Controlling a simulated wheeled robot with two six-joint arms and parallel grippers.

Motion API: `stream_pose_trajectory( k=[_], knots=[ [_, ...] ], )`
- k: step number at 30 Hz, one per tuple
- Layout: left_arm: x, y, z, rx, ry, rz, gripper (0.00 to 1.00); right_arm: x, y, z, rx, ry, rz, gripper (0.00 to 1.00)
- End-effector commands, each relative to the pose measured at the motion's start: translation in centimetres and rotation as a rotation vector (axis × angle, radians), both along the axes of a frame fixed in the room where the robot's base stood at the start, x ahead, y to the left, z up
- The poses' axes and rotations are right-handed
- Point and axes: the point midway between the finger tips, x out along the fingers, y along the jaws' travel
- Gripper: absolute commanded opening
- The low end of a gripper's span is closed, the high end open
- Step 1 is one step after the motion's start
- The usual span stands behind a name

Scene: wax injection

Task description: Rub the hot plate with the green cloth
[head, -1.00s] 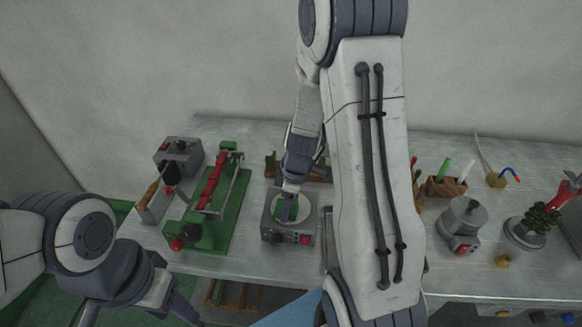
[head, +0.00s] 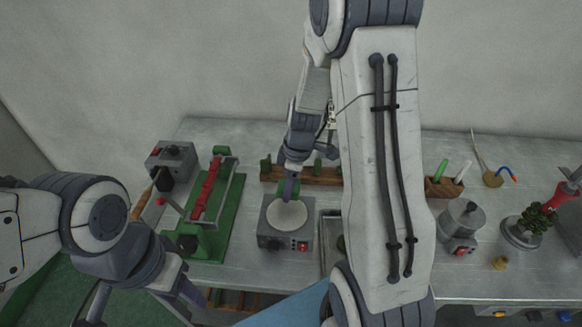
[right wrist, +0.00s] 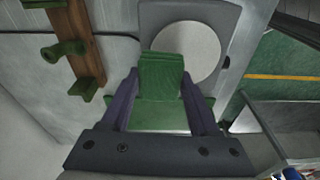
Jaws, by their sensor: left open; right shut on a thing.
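The hot plate (head: 268,238) is a grey box with a pale round disc on top, a red switch and a dark knob on its front. It also shows in the right wrist view (right wrist: 222,14). My right gripper (head: 290,188) is at the disc's back edge, fingers pointing down. It is shut on the folded green cloth (right wrist: 161,76), which overlaps the disc's edge in the right wrist view. I cannot tell whether the cloth presses on the disc. My left gripper (head: 140,308) is low at the bottom left, open, partly cut off and away from the hot plate.
A wooden rack with green pegs (head: 325,175) stands behind the hot plate. A green-based press with a red bar (head: 208,190) is to its left. A grey pot (head: 463,220) and a coiled green stand (head: 522,230) are to the right. My right arm hides the middle.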

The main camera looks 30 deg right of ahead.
Motion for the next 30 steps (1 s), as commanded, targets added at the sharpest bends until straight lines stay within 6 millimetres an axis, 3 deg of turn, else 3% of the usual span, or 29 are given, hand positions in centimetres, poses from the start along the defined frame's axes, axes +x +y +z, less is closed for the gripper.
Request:
stream_pose_trajectory(
  k=[13,30],
  knots=[
    [0.0,0.0,3.2,0.001,0.001,0.002,0.50,0.3,0.8,4.3,0.000,-0.001,0.013,0.09],
    [0.0,0.0,3.3,0.001,0.001,0.002,0.50,0.3,0.8,4.4,0.000,-0.001,0.012,0.09]
  ],
)
